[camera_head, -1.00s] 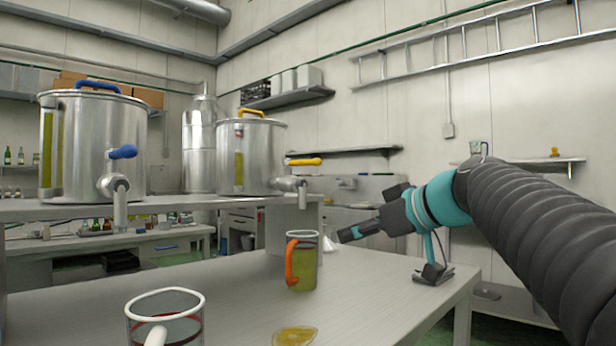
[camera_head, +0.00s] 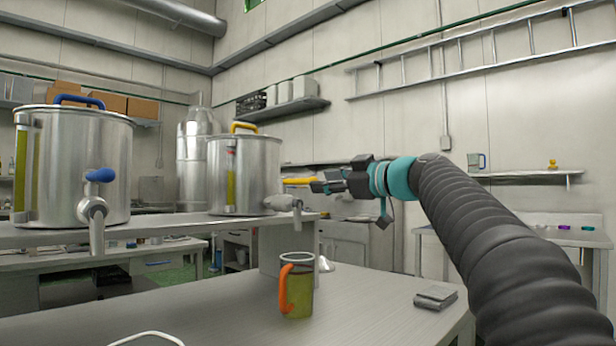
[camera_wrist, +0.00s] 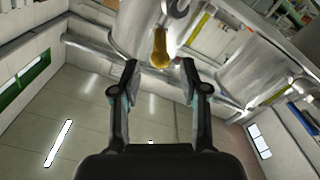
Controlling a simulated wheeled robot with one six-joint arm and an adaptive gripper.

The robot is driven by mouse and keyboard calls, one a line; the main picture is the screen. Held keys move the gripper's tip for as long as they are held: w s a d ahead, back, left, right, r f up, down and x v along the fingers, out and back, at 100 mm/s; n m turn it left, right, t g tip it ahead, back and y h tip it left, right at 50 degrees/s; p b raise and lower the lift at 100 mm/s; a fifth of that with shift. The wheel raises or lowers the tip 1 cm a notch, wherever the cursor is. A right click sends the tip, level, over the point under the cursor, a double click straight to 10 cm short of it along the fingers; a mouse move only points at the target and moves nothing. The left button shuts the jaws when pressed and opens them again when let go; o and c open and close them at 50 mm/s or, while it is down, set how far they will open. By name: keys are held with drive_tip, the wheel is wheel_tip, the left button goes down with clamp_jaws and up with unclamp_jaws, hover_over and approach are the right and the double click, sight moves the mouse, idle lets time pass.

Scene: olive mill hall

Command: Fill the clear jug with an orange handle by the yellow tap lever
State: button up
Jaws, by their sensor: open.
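The clear jug with an orange handle (camera_head: 304,290) stands upright on the near table, below the spout of the right tap (camera_head: 297,215) in the picture. Yellow-green liquid shows through most of its height, with a clear band near the rim. The yellow tap lever (camera_head: 294,181) sticks out to the right from the right steel tank (camera_head: 258,170). My gripper (camera_head: 316,184) is beside the lever's free end, open. In the wrist view the lever (camera_wrist: 160,48) lies just beyond and between the open fingertips; contact cannot be told. No stream from the spout is visible.
A left steel tank (camera_head: 85,165) with a blue lever (camera_head: 100,175) shares the raised shelf (camera_head: 170,232). A white rim (camera_head: 148,337) shows at the bottom edge. A small grey object (camera_head: 436,297) lies on the table's right. The table between is clear.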

sight(308, 182)
drive_tip(key=p+x, duration=0.1)
drive_tip(key=x, duration=0.4)
drive_tip(key=shift+w+a, duration=0.25)
drive_tip(key=shift+a, duration=0.05)
clamp_jaws()
